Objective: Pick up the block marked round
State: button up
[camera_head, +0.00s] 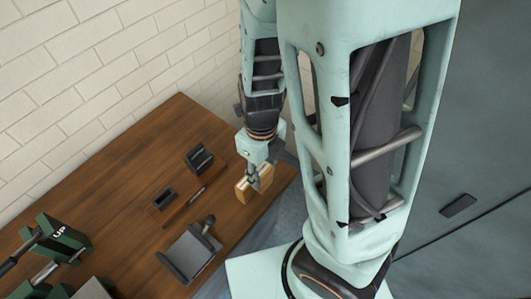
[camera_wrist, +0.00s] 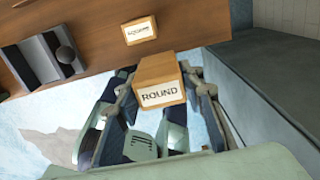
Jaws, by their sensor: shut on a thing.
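The wooden block marked ROUND (camera_wrist: 158,72) is between the two fingers of my gripper (camera_wrist: 160,98) in the wrist view, its white label facing the camera. The fingers are shut on its sides. In the head view my gripper (camera_head: 254,178) is at the right end of the wooden table, with tan wood (camera_head: 265,179) showing around the fingers. I cannot tell there whether all that wood is one block. A second labelled wooden block (camera_wrist: 139,29) sits on the table in the wrist view; its word is too small to read surely.
The brown table (camera_head: 120,170) stands against a white brick wall (camera_head: 90,70). Dark holders (camera_head: 198,158) and a grey tray-like piece (camera_head: 188,255) are left of my gripper. Green tools, one marked UP (camera_head: 58,240), are at the far left. A dark grey surface (camera_wrist: 265,95) is at right in the wrist view.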

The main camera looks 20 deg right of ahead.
jog(key=shift+s+a+r+b, duration=0.35)
jog(key=shift+s+a, duration=0.2)
jog(key=shift+s, duration=0.2)
jog(key=shift+a+f+b, duration=0.2)
jog(key=shift+a+b, duration=0.05)
jog(key=shift+b, duration=0.65)
jog(key=s+r+b, duration=0.1)
jog(key=b, duration=0.3)
jog(key=shift+s, duration=0.3)
jog(key=shift+r+b, duration=0.1)
jog(key=shift+b, duration=0.2)
